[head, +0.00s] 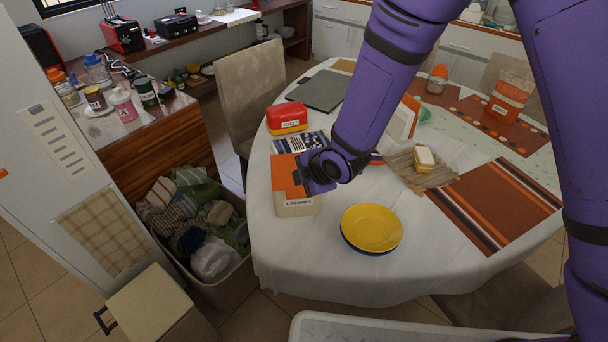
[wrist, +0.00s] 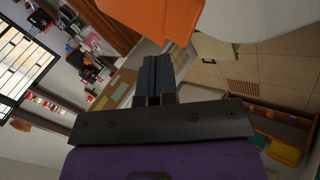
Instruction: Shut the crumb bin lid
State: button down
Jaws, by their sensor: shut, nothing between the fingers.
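The crumb bin (head: 297,208) is a cream box with a "CRUMBS" label, standing near the left edge of the round table. Its orange lid (head: 284,176) shows left of my gripper, which hides its right part; I cannot tell how far it is tilted or whether it is seated. My gripper (head: 303,180) is shut and empty, right at the lid in the head view. In the wrist view the shut fingers (wrist: 155,62) point toward the orange lid (wrist: 155,15), close to it. Whether they touch is not clear.
A red and yellow box (head: 287,119) stands behind the bin. Yellow and blue plates (head: 371,228) are at its right front. A laundry-filled bin (head: 232,272) stands left of the table.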

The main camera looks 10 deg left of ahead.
jog(key=s+d+r, duration=0.4)
jog(key=s+d, duration=0.1)
jog(key=s, duration=0.2)
jog(key=shift+d+r, duration=0.2)
jog(key=shift+d, duration=0.2)
jog(key=w+d+r+m+t+h, duration=0.1)
jog(key=w+d+r+m+h, duration=0.1)
jog(key=d+r+m, duration=0.55)
jog(key=w+d+r+m+t+h, duration=0.15)
jog(key=d+r+m, duration=0.35)
jog(key=d+r, duration=0.6)
jog(key=s+d+r+m+g+h, duration=0.1)
jog(key=s+d+r+m, duration=0.4)
jog(key=s+d+m, duration=0.1)
jog(key=s+d+r+m+g+h, duration=0.1)
jog(key=s+d+r+m, duration=0.5)
jog(key=s, duration=0.5)
jog(key=shift+d+h, duration=0.35)
jog(key=shift+d, duration=0.6)
jog(key=shift+r+m, duration=0.1)
jog(key=shift+m, duration=0.15)
